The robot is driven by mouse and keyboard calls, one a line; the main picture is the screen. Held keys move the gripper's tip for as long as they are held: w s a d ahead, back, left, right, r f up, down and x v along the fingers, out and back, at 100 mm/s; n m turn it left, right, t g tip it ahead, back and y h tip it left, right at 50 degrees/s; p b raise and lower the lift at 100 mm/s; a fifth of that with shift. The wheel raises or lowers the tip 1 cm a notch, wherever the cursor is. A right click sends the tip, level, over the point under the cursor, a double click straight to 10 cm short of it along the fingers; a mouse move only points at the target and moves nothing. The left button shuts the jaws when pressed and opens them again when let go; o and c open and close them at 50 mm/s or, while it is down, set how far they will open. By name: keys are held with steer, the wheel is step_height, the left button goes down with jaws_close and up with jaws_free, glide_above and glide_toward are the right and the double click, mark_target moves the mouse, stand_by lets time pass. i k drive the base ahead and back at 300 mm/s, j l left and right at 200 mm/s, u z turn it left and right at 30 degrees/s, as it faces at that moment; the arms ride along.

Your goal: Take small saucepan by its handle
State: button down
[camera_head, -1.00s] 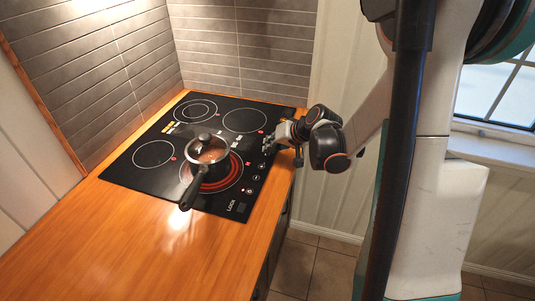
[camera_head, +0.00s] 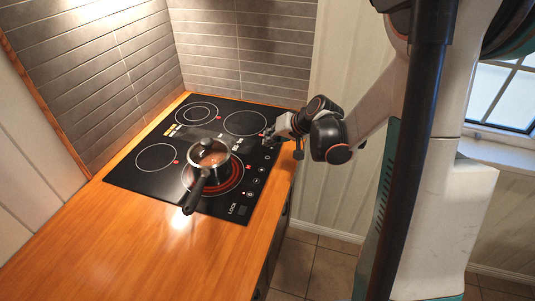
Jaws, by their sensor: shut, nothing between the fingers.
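The small saucepan (camera_head: 208,158) has a glass lid with a dark knob and stands on the black cooktop, partly over the glowing red burner (camera_head: 232,174). Its black handle (camera_head: 196,190) points toward the front, out over the cooktop's near edge. My gripper (camera_head: 268,137) is over the right edge of the cooktop, to the right of the saucepan and apart from it. It is shut and empty. The handle is clear of it.
The black cooktop (camera_head: 146,182) is set in a wooden counter (camera_head: 110,240), with lit touch controls along its right side. Tiled walls stand behind and to the left. The front of the counter is clear.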

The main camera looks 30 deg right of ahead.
mark_target(210, 177)
steer(key=k+l+u, duration=0.7)
steer(key=k+u, duration=0.2)
steer(key=k, duration=0.15)
